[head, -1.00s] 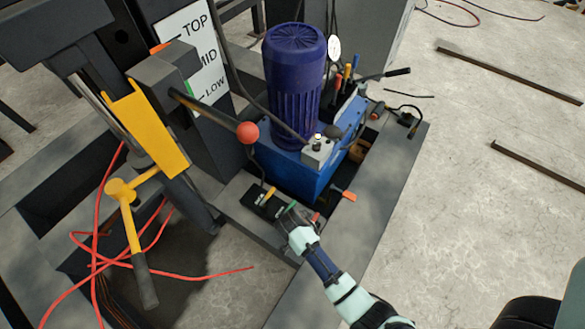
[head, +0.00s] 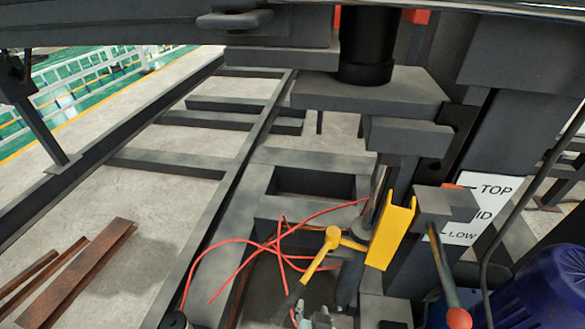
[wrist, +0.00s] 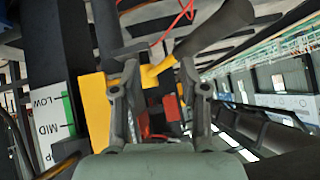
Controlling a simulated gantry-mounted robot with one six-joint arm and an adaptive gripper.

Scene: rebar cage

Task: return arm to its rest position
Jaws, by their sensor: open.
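My gripper (wrist: 160,98) is open in the wrist view, with its two grey fingers spread apart. In the head view a small pale part of my gripper (head: 318,318) shows at the bottom edge, just below the hammer (head: 325,252). Most of my arm is out of the head view.
The TOP/MID/LOW plate (head: 480,207), a red-knobbed lever (head: 447,285) and the blue motor (head: 550,290) stand on the right. Red cables (head: 262,245) loop beside the hammer. Dark frame beams (head: 240,150) run across the floor. Rusty bars (head: 75,268) lie at left.

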